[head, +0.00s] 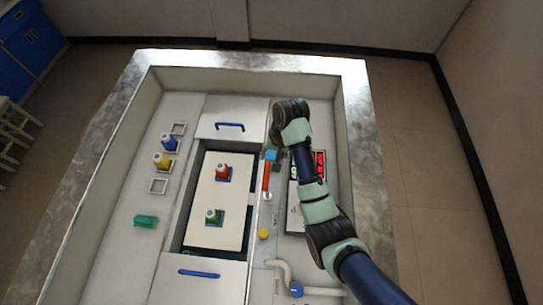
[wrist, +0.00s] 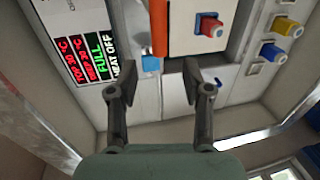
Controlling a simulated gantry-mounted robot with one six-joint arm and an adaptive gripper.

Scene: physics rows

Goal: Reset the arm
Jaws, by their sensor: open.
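My arm (head: 318,205) reaches from the lower right of the head view up to the far end of the box, and bends down there. My gripper (wrist: 158,72) is open in the wrist view, with nothing between its fingers. It hangs above the far white panel and a small blue block (wrist: 151,64). In the head view the arm's end hides most of the gripper. The blue block (head: 270,155) tops an orange-red bar (head: 266,178) just below the arm's end.
A white plate (head: 232,192) holds a red bottle (head: 222,172) and a green bottle (head: 213,215). Blue (head: 169,141) and yellow (head: 162,160) bottles stand on the left ledge, with a green piece (head: 145,221). A lit display (wrist: 88,65) reads FULL and HEAT OFF. Raised walls surround everything.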

